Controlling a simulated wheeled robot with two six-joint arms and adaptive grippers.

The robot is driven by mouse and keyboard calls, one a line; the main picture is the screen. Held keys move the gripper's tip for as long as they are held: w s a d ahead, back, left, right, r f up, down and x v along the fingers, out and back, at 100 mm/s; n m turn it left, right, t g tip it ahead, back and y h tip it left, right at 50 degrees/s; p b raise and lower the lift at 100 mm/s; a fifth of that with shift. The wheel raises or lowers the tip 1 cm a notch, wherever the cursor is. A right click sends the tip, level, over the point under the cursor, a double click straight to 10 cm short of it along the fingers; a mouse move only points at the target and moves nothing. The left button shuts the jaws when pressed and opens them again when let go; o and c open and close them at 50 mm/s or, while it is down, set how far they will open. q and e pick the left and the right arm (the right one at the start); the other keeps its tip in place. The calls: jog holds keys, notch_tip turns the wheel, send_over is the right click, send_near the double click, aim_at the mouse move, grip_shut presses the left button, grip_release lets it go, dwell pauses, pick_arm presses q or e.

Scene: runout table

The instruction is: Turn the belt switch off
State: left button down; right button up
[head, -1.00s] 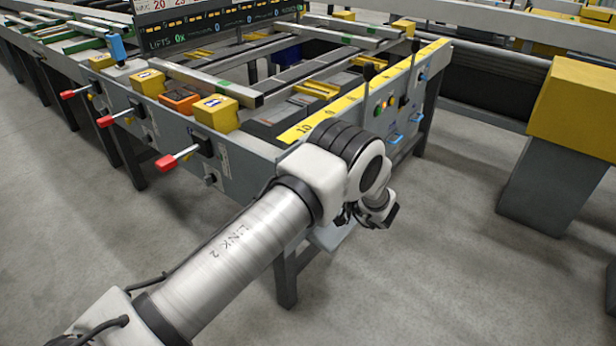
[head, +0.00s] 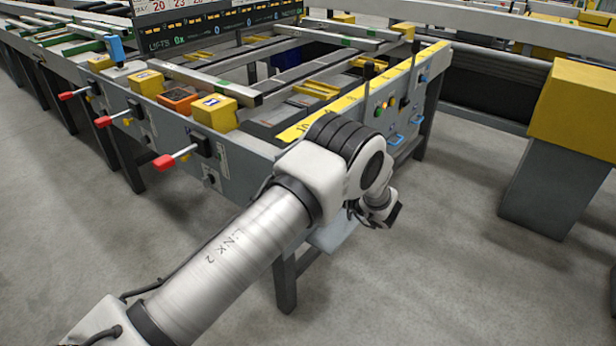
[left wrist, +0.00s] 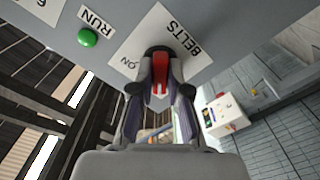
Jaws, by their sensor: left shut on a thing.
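The belt switch has a red lever (left wrist: 160,74) on a grey panel, beside a white label reading "BELTS" and "ON" in the left wrist view. My left gripper (left wrist: 160,62) is shut on this red lever, with a dark finger on each side of it. In the head view my left gripper (head: 388,213) is at the end of the arm, low by the near right corner of the runout table (head: 262,158). The lever is hidden there. My right gripper is in neither view.
A green button (left wrist: 88,38) marked "RUN" sits near the switch. Several red-handled levers, such as one handle (head: 164,162), stick out from the table's left side. A yellow-topped grey post (head: 575,100) stands at right, with free floor before it.

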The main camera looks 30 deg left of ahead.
pick_arm(q)
jog(key=shift+n, duration=0.4)
jog(key=c, duration=1.1)
grip_release()
jog(key=shift+c, duration=0.2)
jog(key=d, duration=1.2)
jog(key=shift+s, duration=0.45)
